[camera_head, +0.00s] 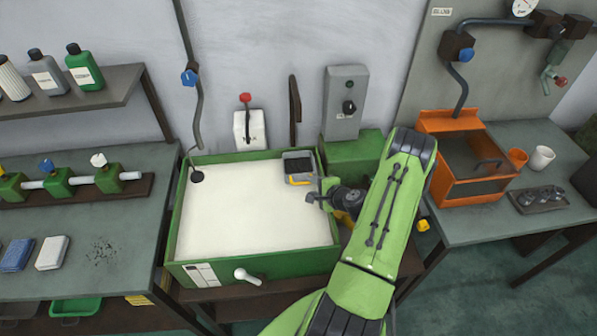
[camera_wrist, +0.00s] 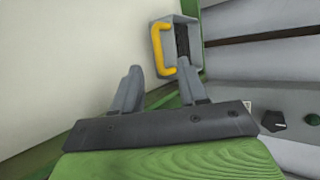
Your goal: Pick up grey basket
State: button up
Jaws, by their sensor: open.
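The grey basket (camera_head: 298,168) is a small grey box with a dark inside and a yellow handle. It sits in the back right corner of the green tub with the white fill. In the wrist view the basket (camera_wrist: 183,47) is just beyond the fingertips, with its yellow handle (camera_wrist: 163,48) on the left side. My gripper (camera_head: 318,192) is to the right and in front of the basket in the head view. In the wrist view my gripper (camera_wrist: 164,78) has its two fingers apart with nothing between them. The fingers look clear of the handle.
The green tub (camera_head: 180,215) has raised walls around the basket. A grey control box (camera_head: 345,103) stands behind it, and a white box with a red lever (camera_head: 249,130) is at the back. An orange machine (camera_head: 465,165) stands to the right. The white surface left of the basket is clear.

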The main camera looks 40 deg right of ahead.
aim_at(303, 183)
jog(key=x, duration=0.5)
jog(key=shift+w+f+p, duration=0.3)
jog(key=shift+f+p, duration=0.05)
jog(key=shift+p, duration=0.05)
grip_shut()
